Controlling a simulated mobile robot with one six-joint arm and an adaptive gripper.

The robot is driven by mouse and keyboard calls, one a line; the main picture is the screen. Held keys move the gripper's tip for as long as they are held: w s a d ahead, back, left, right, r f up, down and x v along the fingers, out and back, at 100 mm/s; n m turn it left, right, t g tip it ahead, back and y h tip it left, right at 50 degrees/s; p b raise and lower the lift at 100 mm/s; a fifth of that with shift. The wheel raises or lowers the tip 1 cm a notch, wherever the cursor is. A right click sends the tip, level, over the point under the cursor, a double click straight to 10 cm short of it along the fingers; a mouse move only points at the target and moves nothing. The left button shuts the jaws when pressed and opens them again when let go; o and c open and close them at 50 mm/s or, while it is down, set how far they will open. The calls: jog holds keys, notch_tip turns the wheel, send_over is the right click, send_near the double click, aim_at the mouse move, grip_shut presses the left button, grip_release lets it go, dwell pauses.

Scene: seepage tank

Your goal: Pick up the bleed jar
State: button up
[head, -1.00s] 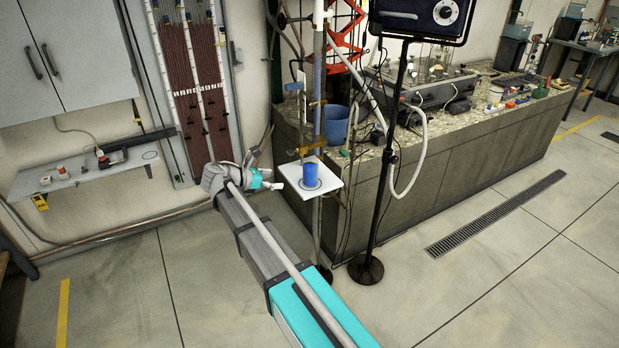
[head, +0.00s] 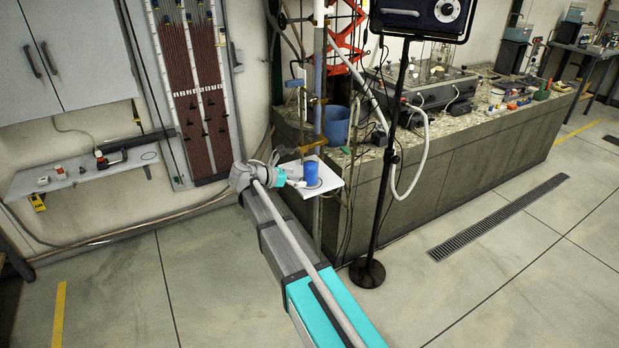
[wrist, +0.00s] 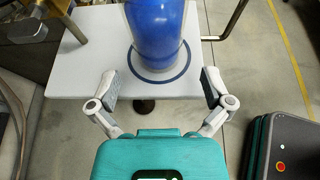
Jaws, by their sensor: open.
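The bleed jar (head: 311,173) is a blue cylinder standing upright on a small white shelf (head: 328,187) in the head view. In the wrist view the blue jar (wrist: 154,35) stands inside a dark ring drawn on the white plate (wrist: 75,82), with its top cut off by the picture edge. My gripper (wrist: 162,82) is open, with one finger to the left and one to the right, just short of the jar and not touching it. In the head view my gripper (head: 292,181) is at the jar's left side.
A vertical pole with brass clamps (head: 306,147) rises close behind the shelf. A black lamp stand (head: 381,200) is to the right. The stone-topped bench (head: 450,150) with a blue bucket (head: 336,124) lies behind. A wall shelf (head: 85,178) is at left. Open floor lies in front.

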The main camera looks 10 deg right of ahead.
aim_at(304, 168)
jog(key=shift+d+f, duration=0.1)
jog(key=shift+d, duration=0.1)
jog(key=shift+b+x, duration=0.9)
jog(key=shift+x, duration=1.7)
jog(key=shift+w, duration=0.15)
jog(key=c, duration=1.1)
jog(key=shift+r+p, duration=0.6)
jog(key=shift+r, duration=0.1)
jog(key=shift+c, duration=0.2)
jog(key=shift+r+p, duration=1.1)
jog(key=s+r+p, duration=0.9)
jog(key=s, duration=0.4)
jog(key=shift+s+r, duration=0.3)
jog(key=shift+s, duration=0.05)
